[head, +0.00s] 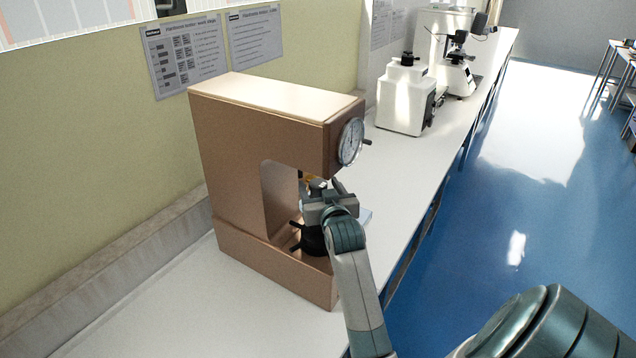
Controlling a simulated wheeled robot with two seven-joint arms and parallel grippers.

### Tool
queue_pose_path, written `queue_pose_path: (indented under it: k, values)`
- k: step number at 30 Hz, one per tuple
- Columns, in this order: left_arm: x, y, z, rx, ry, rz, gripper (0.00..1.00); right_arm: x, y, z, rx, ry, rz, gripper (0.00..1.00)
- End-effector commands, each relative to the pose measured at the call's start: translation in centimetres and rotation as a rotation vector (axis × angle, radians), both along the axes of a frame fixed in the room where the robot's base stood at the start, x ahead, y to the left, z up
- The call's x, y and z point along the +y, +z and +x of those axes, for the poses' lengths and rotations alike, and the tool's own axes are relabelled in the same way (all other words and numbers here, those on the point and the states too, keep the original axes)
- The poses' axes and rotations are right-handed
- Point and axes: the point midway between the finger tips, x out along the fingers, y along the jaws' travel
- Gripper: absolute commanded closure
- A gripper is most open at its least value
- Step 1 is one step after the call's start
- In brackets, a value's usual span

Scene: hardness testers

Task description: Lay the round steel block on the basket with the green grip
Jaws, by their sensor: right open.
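My right gripper (318,187) is open. It reaches into the gap of the brown hardness tester (232,130), under its overhanging head and above the black handwheel (312,240). Small yellowish and dark parts show at its fingertips, too small to name. I cannot make out the round steel block; the gripper and wrist cover most of the tester's anvil area. No basket with a green grip can be made out. My left gripper is not in view.
The tester has a round dial (350,141) on its head. White instruments (403,97) stand farther along the white bench (385,160). Bare bench lies in front of the tester. Blue floor is at right.

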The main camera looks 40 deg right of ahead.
Motion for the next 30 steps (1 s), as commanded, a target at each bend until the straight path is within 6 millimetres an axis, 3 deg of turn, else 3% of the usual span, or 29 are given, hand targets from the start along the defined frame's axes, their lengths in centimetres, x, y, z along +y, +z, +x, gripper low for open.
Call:
queue_pose_path:
  k: [12,18,30]
  values:
    - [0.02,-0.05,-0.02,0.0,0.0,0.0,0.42,0.0,-0.05,-0.03,0.0,0.0,0.0,0.4]
    - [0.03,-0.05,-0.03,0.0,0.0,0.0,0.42,0.0,-0.05,-0.03,0.001,0.0,0.0,0.88]
    - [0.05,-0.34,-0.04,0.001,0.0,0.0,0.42,-0.02,0.26,0.0,-0.002,0.0,-0.001,0.9]
